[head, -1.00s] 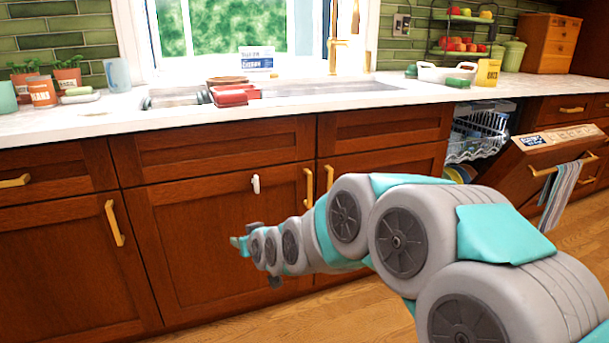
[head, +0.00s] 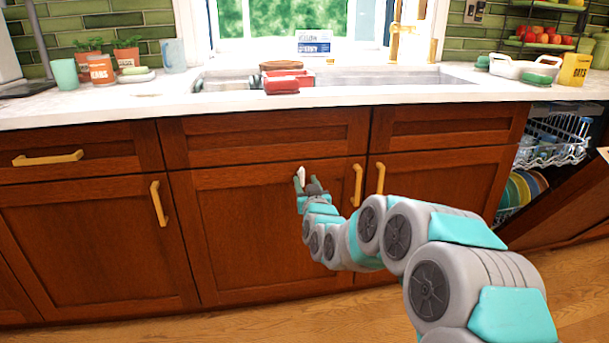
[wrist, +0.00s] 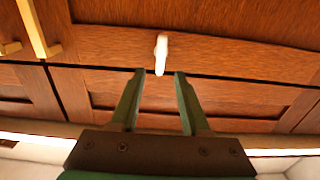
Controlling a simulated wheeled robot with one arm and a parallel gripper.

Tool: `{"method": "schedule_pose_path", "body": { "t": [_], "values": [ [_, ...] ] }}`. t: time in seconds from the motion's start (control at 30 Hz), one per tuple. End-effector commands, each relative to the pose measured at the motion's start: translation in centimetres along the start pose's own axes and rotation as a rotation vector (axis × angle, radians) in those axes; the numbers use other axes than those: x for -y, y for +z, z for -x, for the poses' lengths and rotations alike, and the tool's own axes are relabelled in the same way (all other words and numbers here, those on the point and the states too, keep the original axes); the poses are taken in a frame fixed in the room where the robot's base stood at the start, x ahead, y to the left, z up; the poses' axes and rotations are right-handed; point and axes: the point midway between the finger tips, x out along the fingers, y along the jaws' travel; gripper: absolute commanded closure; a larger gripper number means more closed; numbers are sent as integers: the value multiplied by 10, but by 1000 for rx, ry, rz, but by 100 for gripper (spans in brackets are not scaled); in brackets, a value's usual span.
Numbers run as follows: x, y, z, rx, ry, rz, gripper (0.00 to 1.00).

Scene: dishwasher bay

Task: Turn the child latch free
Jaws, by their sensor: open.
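The child latch (head: 301,174) is a small white piece on the wooden cabinet front under the sink, close to the top edge of a door. It stands upright in the head view. In the wrist view the latch (wrist: 161,54) is just beyond the fingertips, centred between them. My gripper (head: 306,183) is open and at the latch in the head view; its two green fingers (wrist: 157,73) show apart and empty in the wrist view. The fingertips partly overlap the latch's lower part in the head view. I cannot tell whether they touch it.
Brass door handles (head: 357,185) stand just right of my gripper. Another handle (head: 159,203) is on the door to the left. The open dishwasher (head: 553,150) with its racks is at the far right. The counter (head: 120,105) overhangs above.

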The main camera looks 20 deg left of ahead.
Motion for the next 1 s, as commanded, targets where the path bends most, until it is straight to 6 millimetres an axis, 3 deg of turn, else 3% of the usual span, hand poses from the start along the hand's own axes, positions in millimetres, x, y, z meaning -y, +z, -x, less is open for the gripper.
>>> {"method": "schedule_pose_path", "body": {
  "t": [0.3,0.67,1.0],
  "values": [
    [1,-1,-38,-2,-1,1,54],
    [0,0,-44,0,-1,1,54],
    [0,0,-44,0,-1,1,90]
  ]
}}
